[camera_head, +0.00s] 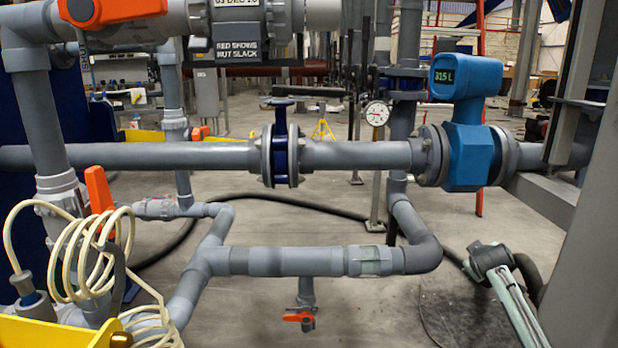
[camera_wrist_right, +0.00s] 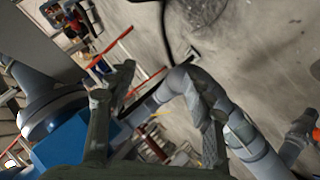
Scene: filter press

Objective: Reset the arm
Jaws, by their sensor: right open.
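In the right wrist view my right gripper (camera_wrist_right: 165,95) is open, with one grey-green finger on each side and nothing between the tips. Behind the gap a grey pipe bend (camera_wrist_right: 190,80) shows, apart from the fingers as far as I can tell. The blue flow meter (camera_wrist_right: 68,145) lies beyond the left finger. In the head view a grey-green jointed part rises at the lower right, but I cannot make out fingertips on it. My left gripper is in neither view.
A long grey pipe (camera_head: 355,155) crosses the head view, with a blue valve (camera_head: 281,150) and blue flow meter (camera_head: 467,130). A lower pipe (camera_head: 290,262) carries an orange-handled tap (camera_head: 299,317). A coiled cream hose (camera_head: 92,260) is at left. Bare floor shows at lower middle.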

